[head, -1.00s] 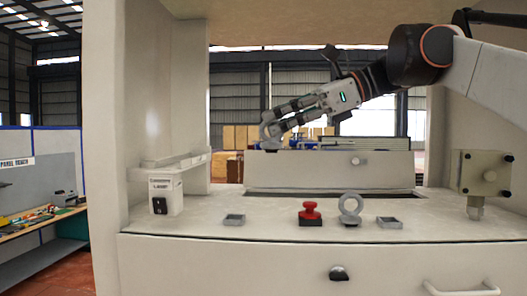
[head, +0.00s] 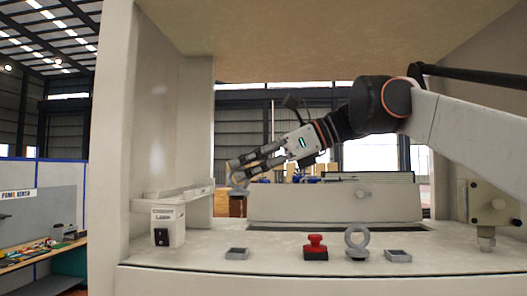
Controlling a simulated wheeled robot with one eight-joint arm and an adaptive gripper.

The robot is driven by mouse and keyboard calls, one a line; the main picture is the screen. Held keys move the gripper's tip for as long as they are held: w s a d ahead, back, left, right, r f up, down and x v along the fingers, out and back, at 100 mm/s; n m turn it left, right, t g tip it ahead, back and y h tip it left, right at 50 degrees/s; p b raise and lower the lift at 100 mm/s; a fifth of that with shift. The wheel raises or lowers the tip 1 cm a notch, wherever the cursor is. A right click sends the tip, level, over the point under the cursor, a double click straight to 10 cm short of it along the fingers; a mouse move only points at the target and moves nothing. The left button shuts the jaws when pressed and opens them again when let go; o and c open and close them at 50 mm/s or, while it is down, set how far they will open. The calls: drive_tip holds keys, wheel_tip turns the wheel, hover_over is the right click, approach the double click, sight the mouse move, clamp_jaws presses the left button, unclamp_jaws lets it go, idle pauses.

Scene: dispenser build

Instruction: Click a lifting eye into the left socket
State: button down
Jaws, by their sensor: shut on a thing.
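My gripper (head: 238,170) is shut on a grey lifting eye (head: 239,180) at its fingertips. The fingers cover part of that eye. The gripper is in the air, reaching in from the right, and the eye appears above the left socket (head: 237,254) in the picture, clearly apart from it. The left socket is a small grey square frame on the pale counter and looks empty. A second grey lifting eye (head: 357,241) stands upright on the counter, right of the middle. Another square socket (head: 398,256), also empty-looking, lies to its right.
A red button (head: 315,246) stands between the left socket and the standing eye. A labelled white box (head: 166,226) is at the left, under a ledge. A raised panel with a knob (head: 335,203) stands behind the counter. A box with knobs (head: 493,210) is at the right.

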drive_tip(key=shift+a+f+b, duration=0.1)
drive_tip(key=shift+f+b, duration=3.45)
drive_tip(key=shift+f, duration=0.65)
drive_tip(key=shift+f+b, duration=0.45)
drive_tip(key=shift+f, duration=0.6)
drive_tip(key=shift+p, duration=0.6)
drive_tip(key=shift+f, duration=0.35)
drive_tip(key=c, duration=1.6)
unclamp_jaws()
